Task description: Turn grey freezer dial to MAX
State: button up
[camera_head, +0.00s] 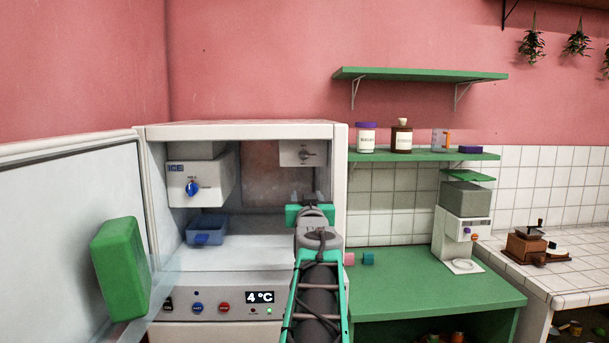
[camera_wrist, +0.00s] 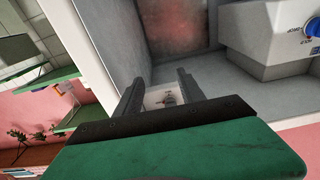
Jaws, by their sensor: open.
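The grey dial (camera_head: 305,154) sits on a small pale panel (camera_head: 291,148) at the upper right inside the open white freezer (camera_head: 339,180). In the wrist view the dial (camera_wrist: 169,100) shows small between my fingers, farther off, with the panel partly hidden by my gripper. Its markings are too small to read. My gripper (camera_head: 308,198) is open and empty at the right of the freezer opening, below the dial in the head view and apart from it. It also shows in the wrist view (camera_wrist: 160,84), pointing towards the panel.
An ice unit (camera_head: 205,180) with a blue knob (camera_head: 192,188) hangs at left inside, above a blue bin (camera_head: 207,229). The freezer door (camera_head: 60,215) stands open at left with a green block (camera_head: 121,269). Green shelves (camera_head: 420,155) and a counter (camera_head: 430,280) stand at right.

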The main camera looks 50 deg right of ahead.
aim_at(304, 158)
notch_tip(304, 158, up, 6)
jog(key=a+t+h, duration=0.1)
jog(key=t+h, duration=0.1)
jog(key=h, duration=0.1)
jog(key=p+x, duration=0.2)
jog(key=x, duration=0.5)
jog(key=shift+s+r+p, duration=0.15)
jog(key=shift+p, duration=0.15)
grip_shut()
